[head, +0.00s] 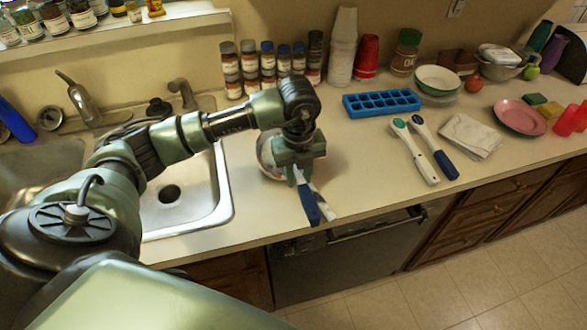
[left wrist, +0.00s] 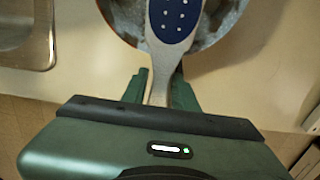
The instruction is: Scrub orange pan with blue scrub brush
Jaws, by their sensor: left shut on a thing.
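My left gripper (head: 298,172) is shut on the blue scrub brush and hangs over the front of the counter. In the left wrist view, the brush shows a dark blue head (left wrist: 172,18) with white dots and a pale handle (left wrist: 158,72) between the fingers (left wrist: 160,88). The brush head lies over the pan (left wrist: 218,18), which has a grey speckled inside and a thin orange-brown rim. In the head view, the pan (head: 264,157) is partly hidden behind my gripper, right of the sink. A blue and a pale handle end stick out below the gripper. Whether the bristles touch the pan cannot be told.
The sink (head: 207,195) is left of the pan. Two other brushes, one green and white (head: 415,152), one with a blue handle (head: 444,163), lie to the right near a blue ice tray (head: 382,103) and a folded cloth (head: 470,136). Spice jars (head: 268,67) stand behind.

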